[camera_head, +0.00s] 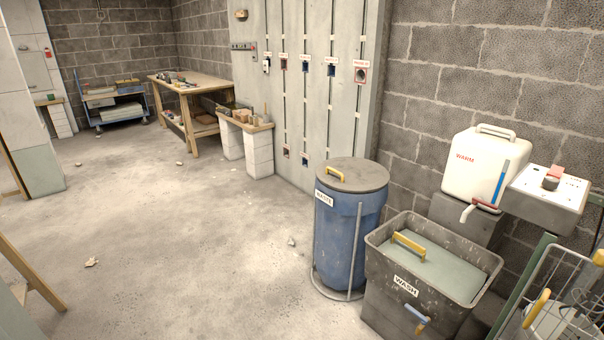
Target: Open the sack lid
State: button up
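A blue waste sack (340,235) stands in a grey metal stand, right of the middle of the head view. Its label reads "WASTE". A flat grey-brown round lid (362,174) lies level over its top and looks shut. A yellow handle (335,174) sits on the lid's left side. The inside of the sack is hidden. My gripper is not in view.
A white "WARM" container (478,165) and a wire trolley (555,290) are farther right. Open concrete floor (190,240) lies left, with small debris.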

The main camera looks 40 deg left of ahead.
aim_at(350, 175)
jog(key=u, duration=1.05)
jog(key=i+l+u, duration=0.1)
jog(key=i, duration=0.45)
jog(key=i+l+u, duration=0.1)
jog(key=i, duration=0.5)
